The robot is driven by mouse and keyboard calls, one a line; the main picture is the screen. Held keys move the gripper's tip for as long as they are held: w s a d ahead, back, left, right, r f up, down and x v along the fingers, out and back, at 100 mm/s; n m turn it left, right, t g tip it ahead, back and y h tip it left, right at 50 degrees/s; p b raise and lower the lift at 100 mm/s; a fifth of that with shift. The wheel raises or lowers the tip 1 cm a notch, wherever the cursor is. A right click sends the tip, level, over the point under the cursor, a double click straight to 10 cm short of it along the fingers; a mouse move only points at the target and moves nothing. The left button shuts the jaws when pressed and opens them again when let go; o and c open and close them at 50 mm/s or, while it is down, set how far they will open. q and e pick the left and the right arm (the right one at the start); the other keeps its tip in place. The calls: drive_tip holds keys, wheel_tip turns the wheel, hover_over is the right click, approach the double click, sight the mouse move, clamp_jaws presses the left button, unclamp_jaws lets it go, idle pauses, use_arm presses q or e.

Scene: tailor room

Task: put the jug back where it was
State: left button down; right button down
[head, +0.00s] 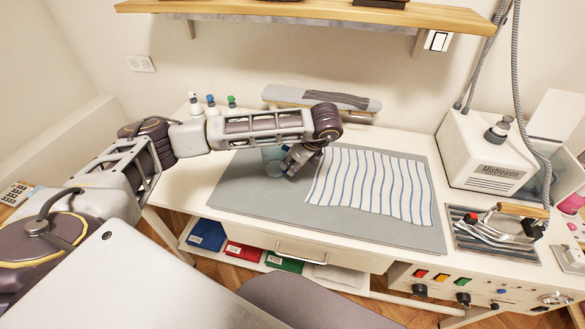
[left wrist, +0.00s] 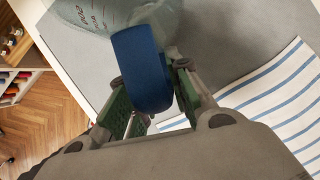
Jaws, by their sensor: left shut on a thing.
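The jug (head: 272,160) is a clear, bluish measuring jug on or just above the grey mat (head: 232,187); I cannot tell whether it touches. My left arm partly covers it in the head view. In the left wrist view, its clear body (left wrist: 88,22) with red markings shows at the top, and its blue handle (left wrist: 142,70) sits between my fingers. My left gripper (head: 290,166) is shut on this handle, and the fingers show in the left wrist view (left wrist: 150,95). My right gripper is not in view.
A blue-striped cloth (head: 370,185) lies right of the jug. A sleeve board (head: 318,99) and several pump bottles (head: 211,104) stand behind. A steam machine (head: 482,155) and an iron (head: 492,228) are at the right. Bare mat lies left and front of the jug.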

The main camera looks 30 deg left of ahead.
use_arm(q)
drive_tip(key=shift+f, duration=0.95)
drive_tip(key=c, duration=1.7)
unclamp_jaws()
drive_tip(key=o, duration=0.4)
drive_tip(key=v, duration=1.2)
drive_tip(key=shift+p, duration=0.35)
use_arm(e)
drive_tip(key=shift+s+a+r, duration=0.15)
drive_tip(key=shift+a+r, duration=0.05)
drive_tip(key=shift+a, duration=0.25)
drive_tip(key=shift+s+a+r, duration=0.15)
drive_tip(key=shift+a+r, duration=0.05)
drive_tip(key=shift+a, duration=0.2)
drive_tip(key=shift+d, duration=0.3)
